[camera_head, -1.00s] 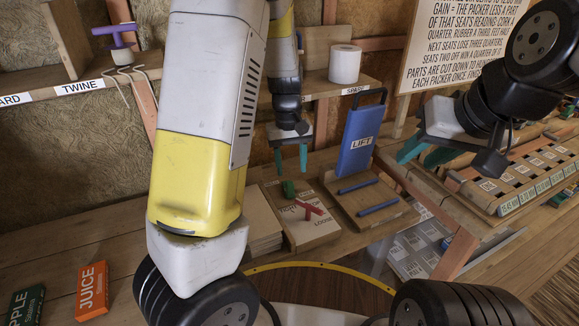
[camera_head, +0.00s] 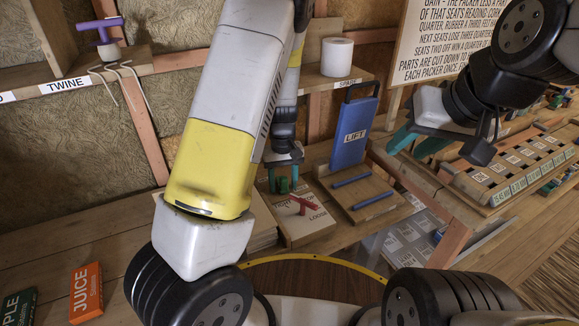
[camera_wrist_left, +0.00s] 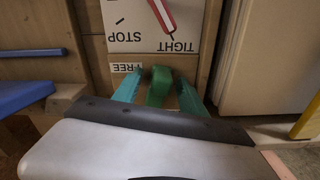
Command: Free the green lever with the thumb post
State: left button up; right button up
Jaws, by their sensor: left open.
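The green lever (camera_head: 283,186) stands on a labelled wooden board (camera_head: 316,226) on the bench. In the left wrist view the green lever (camera_wrist_left: 159,87) is next to a FREE label. My left gripper (camera_head: 283,179) is open, with teal fingers on either side of the green lever. The wrist view shows the fingers (camera_wrist_left: 160,92) flanking it with apparent gaps; I cannot tell whether either touches. A red lever (camera_head: 303,204) is on the same board, near TIGHT and STOP labels in the wrist view. My right gripper (camera_head: 419,143) is open and empty, off to the right. I cannot pick out a thumb post.
A blue LIFT panel (camera_head: 353,133) stands at the back of a wooden tray (camera_head: 376,214) with two blue bars, right of the board. A shelf above holds a white roll (camera_head: 337,57). An orange JUICE box (camera_head: 86,292) stands front left. The left bench is mostly clear.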

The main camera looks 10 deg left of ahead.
pick_arm(q)
grip_shut()
jog(key=shift+w+d+n, duration=0.15)
jog(key=shift+d+n, duration=0.1)
jog(key=shift+n, duration=0.45)
jog(key=shift+w+d+n, duration=0.15)
jog(key=shift+d+n, duration=0.1)
jog(key=shift+n, duration=0.45)
grip_release()
jog(key=shift+r, duration=0.1)
notch_tip(320, 180, up, 7)
jog(key=shift+r, duration=0.35)
